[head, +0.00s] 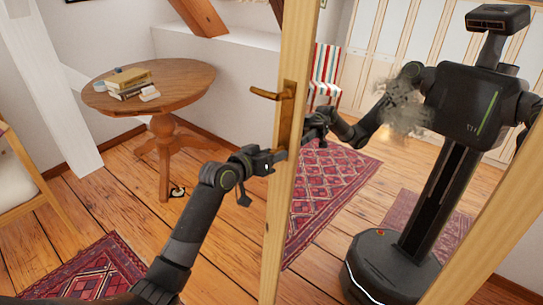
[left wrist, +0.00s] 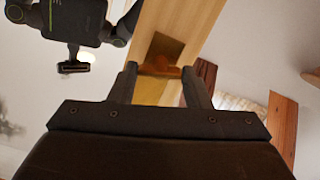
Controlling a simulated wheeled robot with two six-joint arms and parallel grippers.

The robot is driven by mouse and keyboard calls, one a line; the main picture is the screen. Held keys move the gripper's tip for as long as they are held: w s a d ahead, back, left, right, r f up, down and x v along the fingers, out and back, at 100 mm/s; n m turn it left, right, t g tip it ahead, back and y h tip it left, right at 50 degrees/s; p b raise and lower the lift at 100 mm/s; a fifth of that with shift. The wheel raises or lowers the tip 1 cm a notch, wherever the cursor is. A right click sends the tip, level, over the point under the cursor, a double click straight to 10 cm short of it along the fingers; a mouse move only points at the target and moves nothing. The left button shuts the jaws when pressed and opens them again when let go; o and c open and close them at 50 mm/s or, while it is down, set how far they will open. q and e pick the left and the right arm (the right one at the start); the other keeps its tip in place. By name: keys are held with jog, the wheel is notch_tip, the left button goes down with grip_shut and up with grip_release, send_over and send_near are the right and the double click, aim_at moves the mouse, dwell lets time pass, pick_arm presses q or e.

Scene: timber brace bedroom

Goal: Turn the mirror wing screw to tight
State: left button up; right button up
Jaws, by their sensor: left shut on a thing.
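A tall mirror (head: 400,165) in a pale wooden frame (head: 274,215) fills the right half of the head view. A brass plate (head: 287,118) with a lever (head: 268,94) sits on the frame's left upright. My left gripper (head: 278,157) is at this upright, just below the plate, and hides what it grips there. In the left wrist view, its fingers (left wrist: 163,82) close around an orange-brown piece (left wrist: 158,70), seemingly the wing screw, in front of a dark brass plate (left wrist: 165,47). How tight it is cannot be seen. My right gripper is out of view.
A round wooden table (head: 185,88) with stacked books (head: 128,82) stands at the back left. A chair (head: 18,180) is at the left edge and a red rug (head: 85,272) lies at the lower left. Bare plank floor (head: 120,200) lies between. The mirror reflects me.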

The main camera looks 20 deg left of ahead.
pick_arm(q)
jog(key=shift+f+m, duration=0.2)
jog(key=shift+m, duration=0.7)
jog(key=o, duration=1)
jog(key=shift+r, duration=0.15)
jog(key=v, duration=1.7)
jog(key=shift+s+d, duration=0.1)
jog(key=shift+s, duration=0.25)
